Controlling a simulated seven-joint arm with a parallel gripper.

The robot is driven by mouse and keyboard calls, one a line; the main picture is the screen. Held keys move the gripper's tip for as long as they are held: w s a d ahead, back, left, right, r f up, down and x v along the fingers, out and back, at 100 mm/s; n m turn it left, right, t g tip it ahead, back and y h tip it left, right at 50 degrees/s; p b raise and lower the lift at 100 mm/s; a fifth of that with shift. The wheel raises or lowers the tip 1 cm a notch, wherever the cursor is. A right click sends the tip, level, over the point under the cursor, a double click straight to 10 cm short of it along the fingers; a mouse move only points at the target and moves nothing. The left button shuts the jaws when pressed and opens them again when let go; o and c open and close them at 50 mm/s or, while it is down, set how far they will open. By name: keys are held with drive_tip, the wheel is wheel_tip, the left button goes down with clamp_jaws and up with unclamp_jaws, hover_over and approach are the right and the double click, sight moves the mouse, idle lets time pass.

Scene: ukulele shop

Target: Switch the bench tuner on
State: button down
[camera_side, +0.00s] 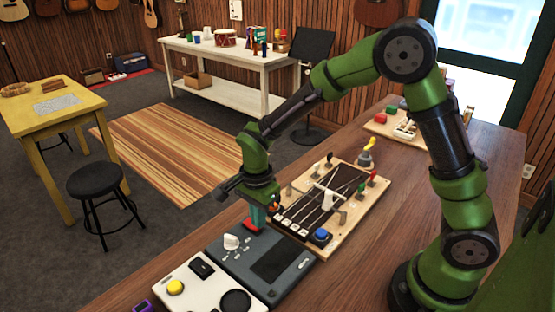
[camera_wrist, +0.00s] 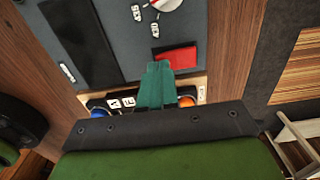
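The bench tuner (camera_side: 228,262) is a dark grey box with a dark screen (camera_side: 273,262), a white knob (camera_side: 232,241) and a red rocker switch (camera_side: 250,225). In the wrist view the red switch (camera_wrist: 178,56) lies just beyond my fingertips, with the knob (camera_wrist: 166,4) at the top edge and the dark screen (camera_wrist: 83,38) at the left. My gripper (camera_side: 257,226) points down at the switch end of the tuner. Its teal fingers (camera_wrist: 159,70) look shut together and empty, right beside the red switch. I cannot tell whether they touch it, or which way the switch is set.
A wooden board with strings, coloured levers and a blue button (camera_side: 320,236) stands close beside the tuner. A white box with a yellow button (camera_side: 176,287) adjoins its other side. A tray (camera_side: 381,126) with small items is farther back. Bare bench top (camera_side: 420,190) lies right of the board.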

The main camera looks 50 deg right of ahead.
drive_tip(key=shift+f, duration=0.45)
drive_tip(key=shift+r, duration=3.55)
drive_tip(key=shift+n, duration=0.5)
drive_tip(key=shift+s+f+n, duration=0.2)
drive_tip(key=shift+f+n, duration=0.1)
drive_tip(key=shift+n, duration=0.3)
drive_tip(key=s+d+r+n+t+y, duration=0.1)
drive_tip(key=s+d+r+n+t, duration=0.1)
drive_tip(key=s+r+n, duration=0.4)
drive_tip(key=s+d+r+n+t+y, duration=0.1)
drive_tip(key=s+d+r+n+t, duration=0.2)
drive_tip(key=s+r+n+t, duration=0.2)
drive_tip(key=s+r, duration=0.3)
drive_tip(key=shift+s+d+n, duration=0.35)
drive_tip(key=shift+s+n, duration=0.05)
